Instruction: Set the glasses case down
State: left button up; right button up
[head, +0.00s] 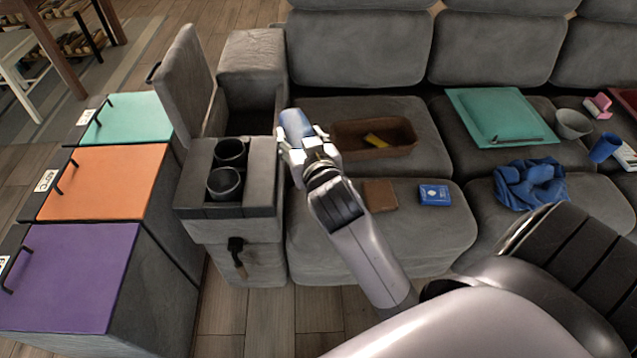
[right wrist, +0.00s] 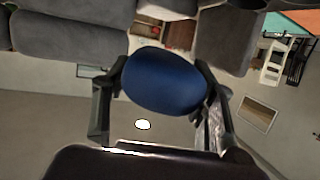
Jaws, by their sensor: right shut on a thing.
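The glasses case (head: 296,124) is a blue rounded case held in my right gripper (head: 300,143). In the right wrist view the case (right wrist: 164,80) sits between the two fingers of the gripper (right wrist: 160,95), which is shut on it. In the head view the gripper is in front of the sofa, by the right side of the console with cup holders (head: 255,160). It appears raised, with the brown tray (head: 345,140) just to its right. My left gripper is not in view.
A brown wallet (head: 380,195) and a blue card box (head: 434,194) lie on the front seat. An open storage compartment (head: 250,122) is behind the cup holders.

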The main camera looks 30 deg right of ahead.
pick_arm(q)
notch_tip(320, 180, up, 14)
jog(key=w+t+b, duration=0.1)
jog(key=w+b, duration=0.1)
jog(key=b, duration=0.7)
pick_arm(e)
jog(key=w+d+f+m+h, duration=0.1)
jog(key=d+f, duration=0.2)
jog(key=f, duration=0.3)
jog(key=w+d+f+m+g+h, duration=0.1)
jog(key=w+d+f+m+h, duration=0.1)
jog(key=f, duration=0.4)
jog(key=shift+w+d+g+h, duration=0.25)
jog(key=shift+d+g+h, duration=0.05)
jog(key=shift+d, duration=0.55)
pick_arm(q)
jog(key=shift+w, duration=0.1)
pick_arm(e)
jog(key=shift+r, duration=0.1)
